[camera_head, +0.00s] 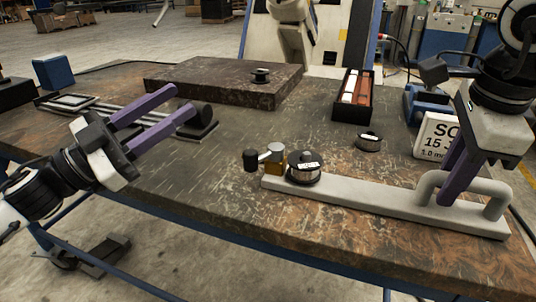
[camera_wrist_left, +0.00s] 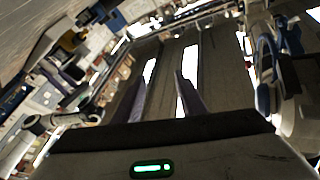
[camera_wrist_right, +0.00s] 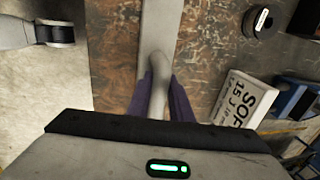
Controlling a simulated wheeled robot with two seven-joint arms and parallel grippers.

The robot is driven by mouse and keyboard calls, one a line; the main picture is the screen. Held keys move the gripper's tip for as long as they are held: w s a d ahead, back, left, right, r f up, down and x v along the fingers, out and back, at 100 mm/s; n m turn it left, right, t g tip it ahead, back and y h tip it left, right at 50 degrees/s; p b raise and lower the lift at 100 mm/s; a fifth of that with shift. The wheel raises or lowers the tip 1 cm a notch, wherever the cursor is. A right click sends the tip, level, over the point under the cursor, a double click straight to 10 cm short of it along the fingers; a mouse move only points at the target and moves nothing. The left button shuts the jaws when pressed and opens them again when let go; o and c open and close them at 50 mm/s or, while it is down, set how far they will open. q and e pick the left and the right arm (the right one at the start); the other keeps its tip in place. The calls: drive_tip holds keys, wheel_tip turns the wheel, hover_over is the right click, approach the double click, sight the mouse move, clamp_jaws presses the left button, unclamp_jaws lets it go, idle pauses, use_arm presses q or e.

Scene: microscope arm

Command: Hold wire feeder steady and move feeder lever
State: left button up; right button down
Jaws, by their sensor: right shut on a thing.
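The wire feeder (camera_head: 350,195) is a long pale bar lying on the dark worn table at the front. Its left end carries a spool (camera_head: 305,170), a brass block and a feeder lever (camera_head: 265,157) with a black knob (camera_head: 250,160). A pale loop handle (camera_head: 485,187) stands at its right end. My right gripper (camera_head: 442,188) is shut on the handle's left part; the handle (camera_wrist_right: 158,75) shows between its purple fingers in the right wrist view. My left gripper (camera_head: 187,99) is open and empty, above the table's left side, left of the lever and apart from it.
A raised dark slab (camera_head: 215,82) with a small spool stands at the back. A black tray (camera_head: 353,97), a loose spool (camera_head: 368,142) and a white lettered box (camera_head: 436,135) are behind the feeder. The table between my left gripper and the knob is clear.

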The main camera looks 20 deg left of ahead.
use_arm(q)
drive_tip(key=shift+n+g+h, duration=0.5)
drive_tip(key=shift+n+h, duration=0.1)
drive_tip(key=shift+n, duration=0.1)
drive_tip(key=s+d+f, duration=0.1)
drive_tip(key=f, duration=0.1)
drive_tip(key=s+d+f, duration=0.3)
drive_tip(key=f, duration=0.2)
drive_tip(key=shift+s+d+f, duration=0.1)
drive_tip(key=shift+s+d, duration=0.1)
drive_tip(key=shift+d, duration=0.05)
drive_tip(key=n, duration=0.2)
approach(249, 151)
drive_tip(key=shift+s+a+f+t+h, duration=0.2)
drive_tip(key=shift+a+f, duration=0.1)
drive_tip(key=shift+f, duration=0.25)
drive_tip(key=shift+s+a+f+t+h, duration=0.1)
drive_tip(key=shift+s+a+f+h, duration=0.15)
drive_tip(key=shift+f, duration=0.35)
drive_tip(key=shift+d, duration=0.2)
drive_tip(key=x, duration=1.1)
drive_tip(key=shift+w+d+r, duration=0.1)
drive_tip(key=shift+w+d, duration=0.05)
drive_tip(key=shift+w, duration=0.1)
drive_tip(key=shift+c, duration=0.3)
